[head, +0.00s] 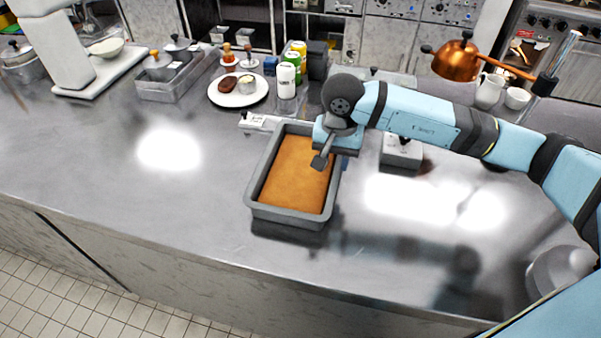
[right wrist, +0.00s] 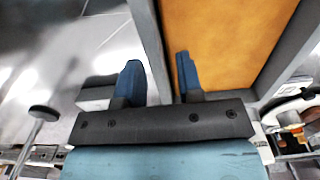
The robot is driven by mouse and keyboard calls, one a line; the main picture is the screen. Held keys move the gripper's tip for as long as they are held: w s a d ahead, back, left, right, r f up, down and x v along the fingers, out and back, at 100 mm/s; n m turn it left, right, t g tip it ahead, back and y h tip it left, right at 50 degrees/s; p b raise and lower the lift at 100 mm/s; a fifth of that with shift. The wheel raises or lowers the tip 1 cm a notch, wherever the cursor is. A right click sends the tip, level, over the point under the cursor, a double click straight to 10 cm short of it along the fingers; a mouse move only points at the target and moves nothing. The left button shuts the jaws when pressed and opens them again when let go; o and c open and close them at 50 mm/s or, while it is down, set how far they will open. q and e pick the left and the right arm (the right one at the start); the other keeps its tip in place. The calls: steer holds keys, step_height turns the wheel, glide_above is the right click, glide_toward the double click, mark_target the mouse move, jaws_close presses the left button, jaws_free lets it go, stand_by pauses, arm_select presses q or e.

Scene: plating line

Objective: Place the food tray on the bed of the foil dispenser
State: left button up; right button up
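The food tray (head: 252,190) is a deep grey rectangular pan filled with a flat orange-brown food. It stands on the steel counter in the middle of the head view. My right gripper (head: 325,150) is at the tray's right wall near its far end, with one finger over the food. In the right wrist view, the two blue fingers of my right gripper (right wrist: 160,80) are apart, and the tray's grey wall (right wrist: 149,35) runs between them. I cannot tell whether they touch it. I cannot clearly identify the foil dispenser. My left gripper is not in view.
A small white item (head: 257,122) lies just behind the tray. A grey block with a knob (head: 402,155) stands to its right. A white plate (head: 238,98), bottles (head: 287,80) and a pan of lidded pots (head: 172,85) are further back. The counter left of the tray is clear.

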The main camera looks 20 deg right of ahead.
mark_target(335, 169)
steer(key=shift+w+d+f, duration=0.1)
steer(key=shift+d+f, duration=0.05)
steer(key=shift+f, duration=1.8)
jaws_close()
steer(key=shift+r, duration=0.2)
